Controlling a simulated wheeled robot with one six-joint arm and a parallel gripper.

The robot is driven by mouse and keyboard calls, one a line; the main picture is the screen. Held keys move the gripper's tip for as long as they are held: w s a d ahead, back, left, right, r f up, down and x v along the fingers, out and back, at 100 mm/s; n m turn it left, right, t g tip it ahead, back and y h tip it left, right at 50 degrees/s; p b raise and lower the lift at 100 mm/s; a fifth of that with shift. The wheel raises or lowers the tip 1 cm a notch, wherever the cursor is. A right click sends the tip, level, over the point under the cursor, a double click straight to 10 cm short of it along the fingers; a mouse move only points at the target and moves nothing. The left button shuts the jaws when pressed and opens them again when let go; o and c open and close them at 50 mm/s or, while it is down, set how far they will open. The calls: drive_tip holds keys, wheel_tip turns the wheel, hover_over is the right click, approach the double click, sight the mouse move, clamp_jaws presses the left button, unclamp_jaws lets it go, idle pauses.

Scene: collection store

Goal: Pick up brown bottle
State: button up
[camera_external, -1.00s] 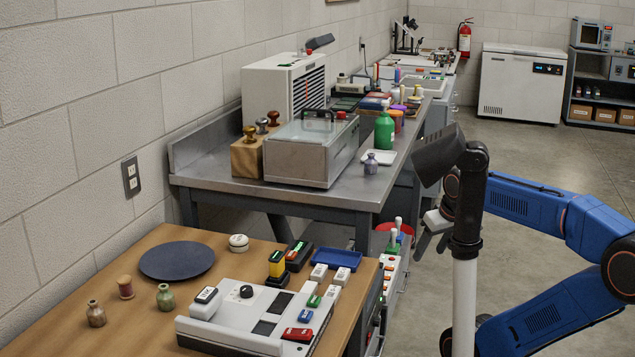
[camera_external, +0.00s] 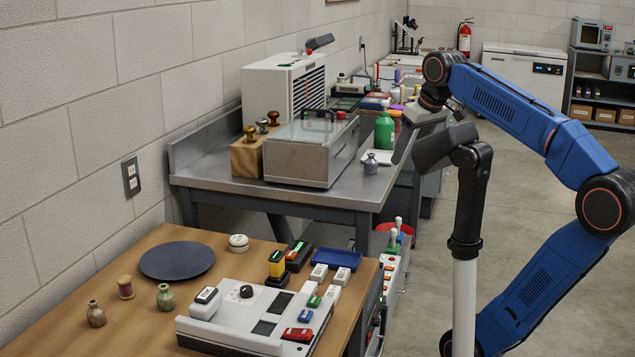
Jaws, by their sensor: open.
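A small brown bottle (camera_external: 96,314) with a narrow neck stands upright on the wooden table at the lower left. My gripper (camera_external: 406,146) is raised at the right edge of the metal bench, far from the brown bottle. It is open, with nothing seen between its fingers. Part of it is hidden behind my dark camera head.
A reddish spool (camera_external: 125,287) and a green bottle (camera_external: 165,297) stand near the brown bottle. A dark round plate (camera_external: 177,260) and a grey-white device (camera_external: 235,325) lie on the wooden table (camera_external: 140,328). The metal bench (camera_external: 225,183) holds a glass-topped box (camera_external: 311,150) and a green container (camera_external: 384,132).

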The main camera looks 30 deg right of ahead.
drive_tip(key=w+a+r+n+y, duration=0.1)
drive_tip(key=w+a+r+n, duration=0.15)
drive_tip(key=w+a, duration=0.5)
drive_tip(key=w+a+r+n+y, duration=0.1)
drive_tip(key=w+a+r+n, duration=0.3)
drive_tip(key=a, duration=0.6)
drive_tip(key=w+a+g, duration=0.1)
drive_tip(key=w+a, duration=0.3)
drive_tip(key=a, duration=0.7)
drive_tip(key=n+g+y, duration=0.2)
drive_tip(key=n+g, duration=0.1)
drive_tip(key=n, duration=0.5)
hover_over(96, 301)
drive_tip(key=d, duration=0.5)
drive_tip(key=shift+f, duration=8.15)
drive_tip(key=x, duration=1.1)
drive_tip(key=shift+s+d+f, duration=0.1)
drive_tip(key=shift+d+f, duration=0.05)
drive_tip(key=shift+f, duration=0.3)
drive_tip(key=shift+s+d+x, duration=0.15)
drive_tip(key=shift+x, duration=1.15)
drive_tip(key=shift+s+d+x, duration=0.1)
drive_tip(key=shift+x, duration=1.25)
drive_tip(key=c, duration=1.2)
